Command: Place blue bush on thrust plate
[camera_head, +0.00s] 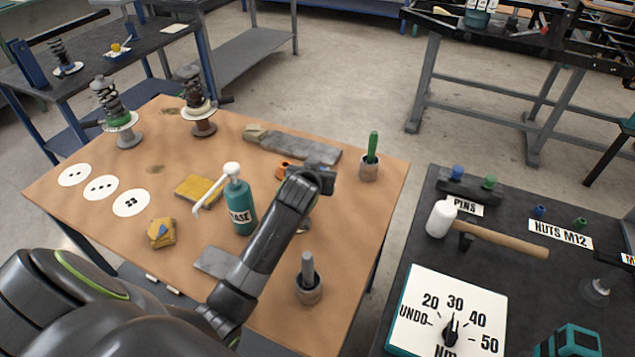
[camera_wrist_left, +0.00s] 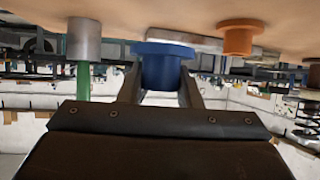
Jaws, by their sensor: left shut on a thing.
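The blue bush (camera_wrist_left: 163,66) sits between the two fingers of my left gripper (camera_wrist_left: 158,88) in the left wrist view, which shows the scene upside down. Its wide flange is on the tabletop side; I cannot tell whether it touches the table. In the head view my left gripper (camera_head: 312,180) is over the right part of the wooden table, and the blue bush is hidden there. An orange bush (camera_head: 284,170) stands just left of the gripper and also shows in the wrist view (camera_wrist_left: 240,38). I cannot tell which piece is the thrust plate. My right gripper is not in view.
Two spring struts (camera_head: 118,115) (camera_head: 197,105) stand at the back left of the table. A grease bottle (camera_head: 241,207) stands left of my arm. A grey slab (camera_head: 300,147) lies behind the gripper. A green-handled tool (camera_head: 373,146) stands in a holder to the right.

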